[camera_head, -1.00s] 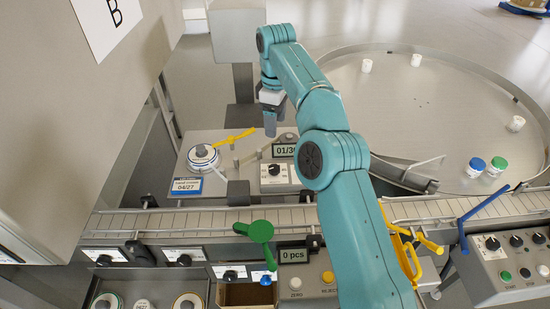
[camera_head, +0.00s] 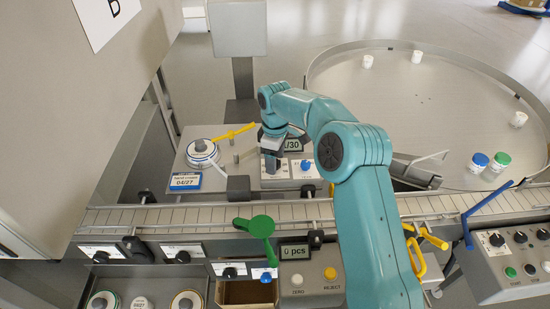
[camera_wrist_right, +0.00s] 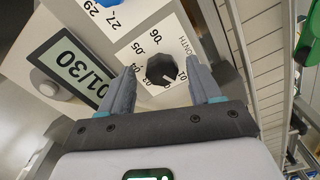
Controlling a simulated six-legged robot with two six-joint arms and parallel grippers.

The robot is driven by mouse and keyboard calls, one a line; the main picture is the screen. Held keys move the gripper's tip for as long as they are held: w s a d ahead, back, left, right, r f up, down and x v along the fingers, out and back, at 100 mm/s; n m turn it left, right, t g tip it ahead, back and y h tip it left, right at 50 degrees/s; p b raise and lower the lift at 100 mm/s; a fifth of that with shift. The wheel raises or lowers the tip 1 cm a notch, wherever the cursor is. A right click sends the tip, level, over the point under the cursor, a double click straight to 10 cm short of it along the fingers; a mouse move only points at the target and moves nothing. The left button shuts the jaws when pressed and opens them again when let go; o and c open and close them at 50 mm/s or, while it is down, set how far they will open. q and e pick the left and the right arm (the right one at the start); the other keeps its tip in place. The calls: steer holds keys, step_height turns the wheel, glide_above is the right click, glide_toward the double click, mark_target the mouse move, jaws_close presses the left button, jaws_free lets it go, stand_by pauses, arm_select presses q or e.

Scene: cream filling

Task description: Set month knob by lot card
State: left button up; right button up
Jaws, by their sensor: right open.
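The black month knob (camera_wrist_right: 160,68) sits on a white plate marked MONTH with numbers around it. My right gripper (camera_wrist_right: 161,80) is open, with one finger on each side of the knob in the wrist view; I cannot tell if they touch it. In the head view my right gripper (camera_head: 271,165) is over the small control panel (camera_head: 292,183) and hides the knob. The date display (camera_wrist_right: 74,70) reads 01/30. The lot card (camera_head: 185,181), white and blue, reads 04/27 and lies left of the panel. My left gripper is out of view.
A blue knob (camera_head: 306,165) sits beside the month knob. A round device with a yellow lever (camera_head: 233,133) stands to the left. The conveyor (camera_head: 180,216) runs in front, with a green lever (camera_head: 258,228) over it. A large round table (camera_head: 430,105) is behind right.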

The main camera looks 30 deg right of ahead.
steer(key=shift+a+f, duration=0.1)
steer(key=shift+s, duration=0.2)
steer(key=shift+w, duration=0.1)
steer(key=c, duration=1)
steer(key=shift+c, duration=0.2)
